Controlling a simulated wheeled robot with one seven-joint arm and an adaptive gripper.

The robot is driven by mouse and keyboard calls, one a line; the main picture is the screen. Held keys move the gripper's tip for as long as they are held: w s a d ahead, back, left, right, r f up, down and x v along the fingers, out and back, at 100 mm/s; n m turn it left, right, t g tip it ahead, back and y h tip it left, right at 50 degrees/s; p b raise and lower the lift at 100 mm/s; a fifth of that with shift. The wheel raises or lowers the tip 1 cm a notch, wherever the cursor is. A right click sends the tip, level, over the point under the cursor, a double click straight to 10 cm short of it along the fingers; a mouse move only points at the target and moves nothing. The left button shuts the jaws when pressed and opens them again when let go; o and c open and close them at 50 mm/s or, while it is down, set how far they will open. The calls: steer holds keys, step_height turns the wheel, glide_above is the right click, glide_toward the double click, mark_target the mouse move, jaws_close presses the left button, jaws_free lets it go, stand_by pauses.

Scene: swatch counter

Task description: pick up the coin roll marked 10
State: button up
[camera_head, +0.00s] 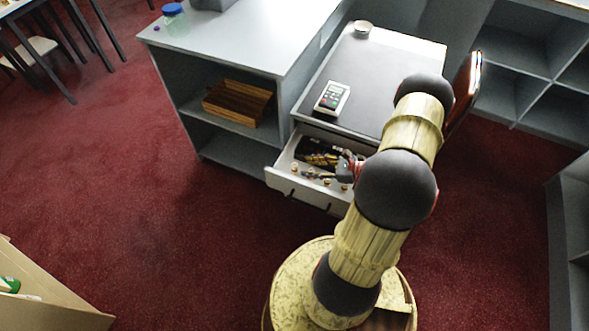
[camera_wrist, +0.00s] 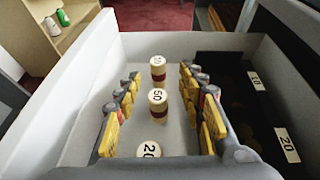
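The coin roll marked 10 (camera_wrist: 157,68) stands upright in the open drawer (camera_wrist: 88,95), in the wrist view. It is pale with a dark red band and is the farthest of three rolls in a line. The roll marked 50 (camera_wrist: 157,102) stands nearer, and the roll marked 20 (camera_wrist: 151,150) is nearest, partly cut off. My gripper (camera_wrist: 160,76) is open, its fingers left and right of this line. The 10 roll shows between the fingertips, with gaps on both sides; I cannot tell the depth exactly. In the head view my gripper (camera_head: 320,172) is over the drawer (camera_head: 277,181).
A black tray (camera_wrist: 224,75) with compartments labelled 10 and 20 fills the drawer's right side. The drawer walls stand close around my gripper. Above the drawer is a desk with a card terminal (camera_head: 332,98) and a small bowl (camera_head: 363,27). Red carpet lies open to the left.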

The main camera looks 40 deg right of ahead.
mark_target(295, 169)
steer(key=b+x, duration=0.2)
steer(key=x, duration=0.3)
steer(key=shift+a+r, duration=0.15)
steer(key=shift+a, duration=0.1)
steer(key=c, duration=0.4)
jaws_close()
